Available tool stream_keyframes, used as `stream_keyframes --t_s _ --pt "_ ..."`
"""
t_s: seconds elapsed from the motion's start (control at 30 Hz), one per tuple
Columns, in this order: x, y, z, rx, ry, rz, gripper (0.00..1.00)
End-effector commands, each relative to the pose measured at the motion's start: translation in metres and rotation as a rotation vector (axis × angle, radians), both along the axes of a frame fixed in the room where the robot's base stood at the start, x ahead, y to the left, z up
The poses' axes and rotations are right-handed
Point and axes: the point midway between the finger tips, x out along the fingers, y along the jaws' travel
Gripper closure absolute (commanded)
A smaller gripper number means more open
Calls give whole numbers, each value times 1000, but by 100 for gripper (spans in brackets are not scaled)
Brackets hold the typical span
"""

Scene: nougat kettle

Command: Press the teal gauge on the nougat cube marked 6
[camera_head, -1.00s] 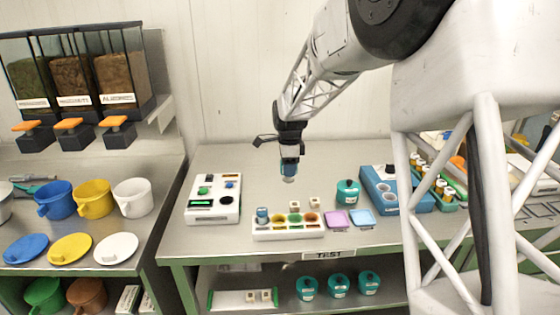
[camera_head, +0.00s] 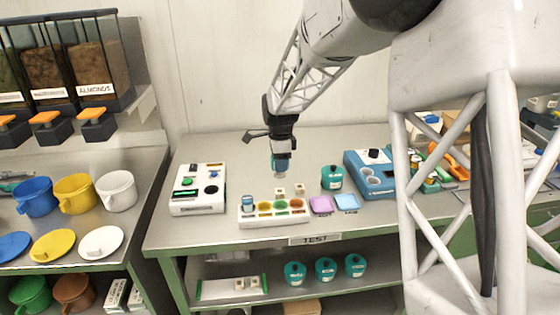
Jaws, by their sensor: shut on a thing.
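My gripper (camera_head: 281,152) is shut on a teal gauge (camera_head: 280,166) with a pale lower end, held upright above the TEST table. Two small cream nougat cubes stand just below it: a left cube (camera_head: 280,191) almost directly under the gauge, and a right cube (camera_head: 299,188). The gauge appears to be apart from both. The marks on the cubes are too small to read.
The rack also has several coloured wells. A purple pad (camera_head: 321,204) and a light-blue pad (camera_head: 346,202) lie right of it. A teal pot (camera_head: 332,178) and a blue device (camera_head: 370,180) stand behind. A white button box (camera_head: 198,205) is at left.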

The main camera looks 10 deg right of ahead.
Motion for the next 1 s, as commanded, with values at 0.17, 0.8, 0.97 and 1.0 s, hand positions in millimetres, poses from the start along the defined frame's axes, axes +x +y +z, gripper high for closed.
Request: stream_keyframes --t_s 0.17,0.8,0.97,1.0 --pt "0 0 -11 0 1 0 79" --pt "0 0 -52 0 0 0 79" --pt "0 0 -53 0 -1 0 79" --pt "0 0 -53 0 0 0 79"
